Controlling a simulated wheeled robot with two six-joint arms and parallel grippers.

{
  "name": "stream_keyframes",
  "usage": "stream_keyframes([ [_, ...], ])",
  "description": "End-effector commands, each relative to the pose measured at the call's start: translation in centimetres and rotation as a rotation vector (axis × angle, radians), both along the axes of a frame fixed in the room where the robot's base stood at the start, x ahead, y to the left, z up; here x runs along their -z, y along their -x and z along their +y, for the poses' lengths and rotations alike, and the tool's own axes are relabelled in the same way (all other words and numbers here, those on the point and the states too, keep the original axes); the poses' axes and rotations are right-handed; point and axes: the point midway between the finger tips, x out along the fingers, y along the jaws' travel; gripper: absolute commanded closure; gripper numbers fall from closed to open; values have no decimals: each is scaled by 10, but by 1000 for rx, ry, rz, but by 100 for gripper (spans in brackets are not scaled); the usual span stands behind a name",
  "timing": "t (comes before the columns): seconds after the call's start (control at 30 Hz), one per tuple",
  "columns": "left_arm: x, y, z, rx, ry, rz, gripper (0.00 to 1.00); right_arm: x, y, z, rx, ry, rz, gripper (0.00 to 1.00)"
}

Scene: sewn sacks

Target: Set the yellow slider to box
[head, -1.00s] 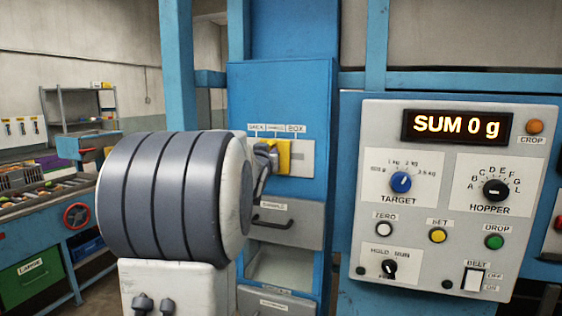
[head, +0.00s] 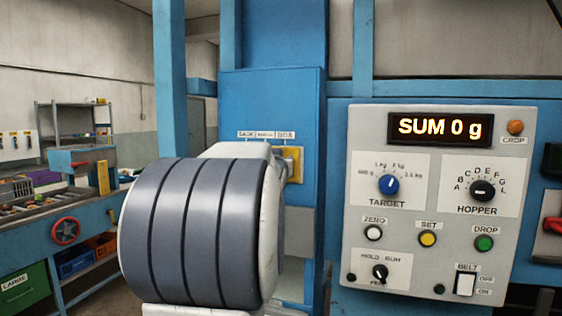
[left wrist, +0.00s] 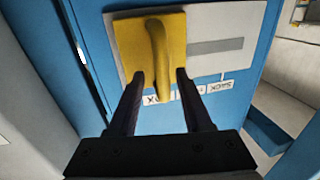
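The yellow slider (head: 293,158) sits on a pale slotted plate (head: 307,165) on the blue cabinet, at the right end under the BOX label. In the left wrist view, seen upside down, the slider (left wrist: 135,42) is at the plate's left end, with the slot (left wrist: 215,46) empty towards SACK. My left gripper (left wrist: 160,75) is open, its fingertips on either side of the slider's upright handle (left wrist: 160,50) with small gaps. In the head view my own arm hides most of this gripper and part of the slider. My right gripper is not in view.
A grey control panel (head: 432,274) with a lit "SUM 0 g" display (head: 438,127), knobs and buttons stands close on the right. A blue bench with a red handwheel (head: 66,231) and a green bin (head: 25,290) is at the left.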

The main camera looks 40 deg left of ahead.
Motion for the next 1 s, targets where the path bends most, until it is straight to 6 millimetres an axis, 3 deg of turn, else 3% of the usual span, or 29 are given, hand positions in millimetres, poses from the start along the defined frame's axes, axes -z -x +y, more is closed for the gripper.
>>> stream_keyframes([
  [0.27, 0, 13, -11, 0, -4, -2, 50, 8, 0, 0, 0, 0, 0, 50],
  [0.53, 0, 62, -50, 0, -4, -2, 50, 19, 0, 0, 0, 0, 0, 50],
  [0.6, -8, 65, -54, 4, 4, 2, 50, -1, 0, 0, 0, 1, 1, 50],
  [0.7, -6, 70, -58, 6, 4, 3, 50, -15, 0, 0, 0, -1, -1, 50],
  [1.0, -1, 81, -65, 1, 1, 2, 50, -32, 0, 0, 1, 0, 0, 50],
])
